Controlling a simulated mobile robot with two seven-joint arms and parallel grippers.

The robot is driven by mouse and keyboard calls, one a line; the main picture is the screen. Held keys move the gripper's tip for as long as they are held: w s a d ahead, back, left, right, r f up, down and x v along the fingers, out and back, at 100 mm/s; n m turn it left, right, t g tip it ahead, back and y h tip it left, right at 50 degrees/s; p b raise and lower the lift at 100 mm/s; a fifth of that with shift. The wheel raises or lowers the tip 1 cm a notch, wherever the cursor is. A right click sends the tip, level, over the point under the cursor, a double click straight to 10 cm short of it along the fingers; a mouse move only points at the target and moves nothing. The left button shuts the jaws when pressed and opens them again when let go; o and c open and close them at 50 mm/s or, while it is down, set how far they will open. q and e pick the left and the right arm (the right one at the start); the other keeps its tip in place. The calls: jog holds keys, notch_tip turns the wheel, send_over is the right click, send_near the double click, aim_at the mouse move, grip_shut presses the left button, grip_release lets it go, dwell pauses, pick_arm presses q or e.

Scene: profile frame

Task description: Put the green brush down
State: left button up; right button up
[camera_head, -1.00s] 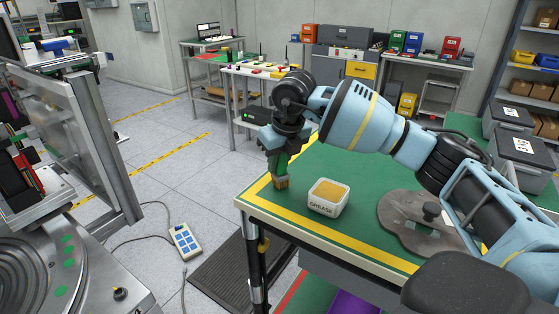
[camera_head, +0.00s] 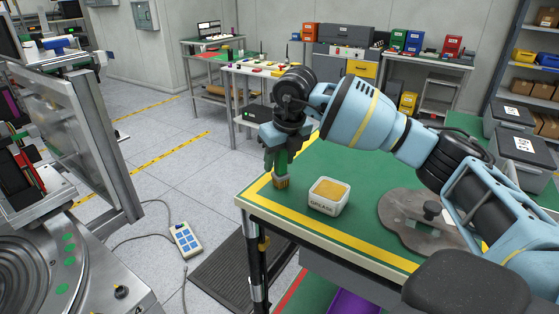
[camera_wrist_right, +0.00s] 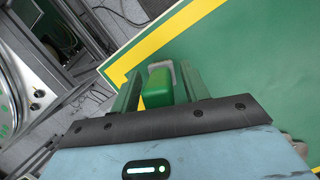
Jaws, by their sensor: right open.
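The green brush (camera_head: 281,182) stands upright, bristles down, on the green table top near its left corner, inside the yellow border. My right gripper (camera_head: 281,168) points down over it. In the right wrist view, the brush's green handle (camera_wrist_right: 158,88) shows between the two fingers of the right gripper (camera_wrist_right: 158,86), which are apart with a gap beside the handle. The fingers hide much of the handle in the head view. My left gripper is not in view.
A white grease tub (camera_head: 328,197) stands just right of the brush. A flat grey metal part (camera_head: 400,222) lies farther right, partly under my right arm. The table's yellow-striped edge (camera_head: 330,245) is close. Dark lidded bins (camera_head: 522,150) stand at the right.

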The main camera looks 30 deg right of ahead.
jog(key=v, duration=1.1)
jog(key=shift+r, duration=0.2)
jog(key=shift+f, duration=0.1)
